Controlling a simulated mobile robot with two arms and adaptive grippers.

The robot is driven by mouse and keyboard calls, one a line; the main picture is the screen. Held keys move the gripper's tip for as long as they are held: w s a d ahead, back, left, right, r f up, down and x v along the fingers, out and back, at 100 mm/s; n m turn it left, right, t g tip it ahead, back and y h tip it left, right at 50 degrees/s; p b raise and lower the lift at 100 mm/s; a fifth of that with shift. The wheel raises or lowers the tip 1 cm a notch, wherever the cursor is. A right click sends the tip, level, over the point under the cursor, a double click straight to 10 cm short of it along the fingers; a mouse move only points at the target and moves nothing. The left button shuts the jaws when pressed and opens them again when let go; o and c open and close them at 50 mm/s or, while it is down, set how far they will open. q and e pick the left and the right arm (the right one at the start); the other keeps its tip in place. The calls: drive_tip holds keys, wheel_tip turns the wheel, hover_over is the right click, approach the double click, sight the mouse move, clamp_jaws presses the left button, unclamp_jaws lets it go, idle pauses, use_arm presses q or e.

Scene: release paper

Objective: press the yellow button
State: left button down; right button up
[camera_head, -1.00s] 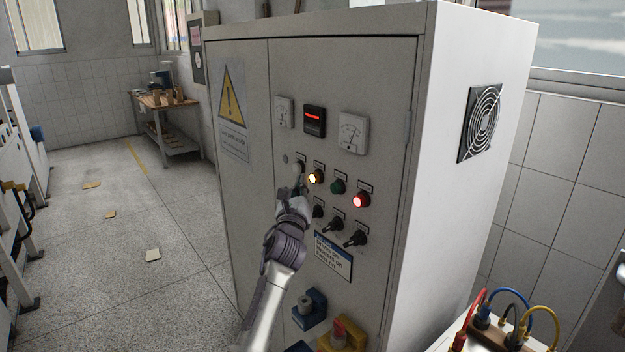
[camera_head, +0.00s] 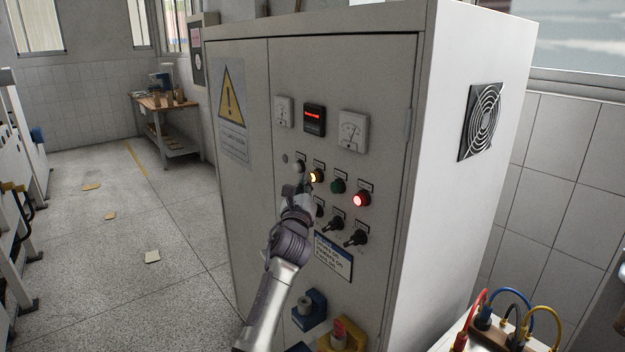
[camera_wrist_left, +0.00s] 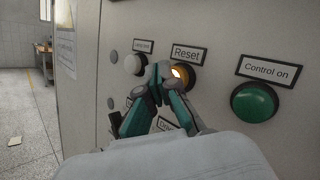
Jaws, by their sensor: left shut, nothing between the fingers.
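The yellow button (camera_head: 316,177) is lit on the grey cabinet's front panel, between a white button (camera_head: 299,166) and a green button (camera_head: 338,186). In the left wrist view the yellow button (camera_wrist_left: 182,76) sits under a "Reset" label, partly hidden by my gripper. My left gripper (camera_head: 304,184) is shut and empty, its fingertips at the yellow button's lower left edge. In the left wrist view the left gripper (camera_wrist_left: 160,74) shows its closed tips just left of the button's centre; I cannot tell whether they touch it. My right gripper is not in view.
A lit red button (camera_head: 361,200) is right of the green one. Black rotary switches (camera_head: 333,223) sit below the row, with gauges (camera_head: 353,130) above. Blue and yellow plug sockets (camera_head: 309,309) stick out low on the cabinet. The floor at left is mostly open.

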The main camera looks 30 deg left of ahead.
use_arm(q)
drive_tip(key=shift+w+d, duration=0.15)
drive_tip(key=shift+w, duration=0.1)
drive_tip(key=shift+s, duration=0.15)
idle(0.5)
drive_tip(key=shift+s+a+p, duration=0.35)
drive_tip(key=shift+s+p, duration=0.05)
drive_tip(key=shift+s, duration=0.3)
drive_tip(key=s+p, duration=0.1)
drive_tip(key=s+a+p, duration=0.1)
drive_tip(key=s, duration=0.1)
drive_tip(key=s+a, duration=0.1)
drive_tip(key=shift+s+p, duration=0.3)
drive_tip(key=shift+p, duration=0.1)
idle(0.5)
